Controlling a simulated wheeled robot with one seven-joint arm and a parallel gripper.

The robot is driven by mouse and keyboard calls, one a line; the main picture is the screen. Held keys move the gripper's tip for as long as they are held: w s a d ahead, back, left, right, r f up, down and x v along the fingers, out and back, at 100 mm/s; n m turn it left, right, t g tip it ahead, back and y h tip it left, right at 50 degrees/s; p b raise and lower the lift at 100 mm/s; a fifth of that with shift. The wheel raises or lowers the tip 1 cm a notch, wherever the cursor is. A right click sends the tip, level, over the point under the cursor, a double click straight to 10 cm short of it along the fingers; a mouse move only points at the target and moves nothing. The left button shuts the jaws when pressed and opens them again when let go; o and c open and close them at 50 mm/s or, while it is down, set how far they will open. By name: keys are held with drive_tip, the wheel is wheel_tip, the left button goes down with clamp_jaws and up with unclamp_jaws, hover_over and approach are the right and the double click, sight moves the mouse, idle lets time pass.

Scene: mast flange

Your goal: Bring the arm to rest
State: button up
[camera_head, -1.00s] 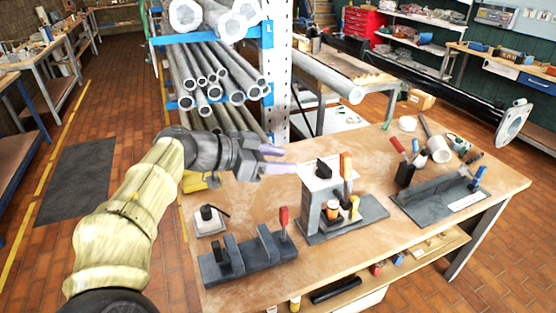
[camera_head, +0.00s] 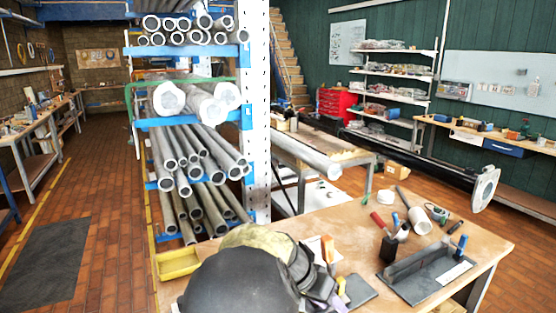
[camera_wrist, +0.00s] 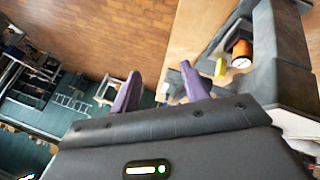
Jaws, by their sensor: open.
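My gripper shows in the wrist view (camera_wrist: 160,88) with its two purple fingers apart and nothing between them. In the head view my arm rises at the bottom middle, and my gripper (camera_head: 338,298) is partly seen above the wooden workbench (camera_head: 335,218). It is beside the grey fixture (camera_head: 359,291), which the arm partly hides. The fixture also shows at the right of the wrist view (camera_wrist: 278,65), with an orange-and-black part (camera_wrist: 241,52) and a yellow piece (camera_wrist: 220,68). I cannot tell whether the gripper touches anything.
A yellow tray (camera_head: 179,262) is at the left corner. A pipe rack (camera_head: 195,122) stands behind. The left floor is open.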

drive_tip(key=s+d+f+n+t+y, duration=0.1)
drive_tip(key=s+d+n+y, duration=0.1)
drive_tip(key=s, duration=0.5)
drive_tip(key=s+d+f+n+y, duration=0.1)
drive_tip(key=s+f+n+y, duration=0.1)
drive_tip(key=s+n+y, duration=0.3)
drive_tip(key=shift+s+d+n+t, duration=0.35)
drive_tip(key=shift+s+n+t, duration=0.05)
drive_tip(key=shift+s, duration=0.5)
idle(1.4)
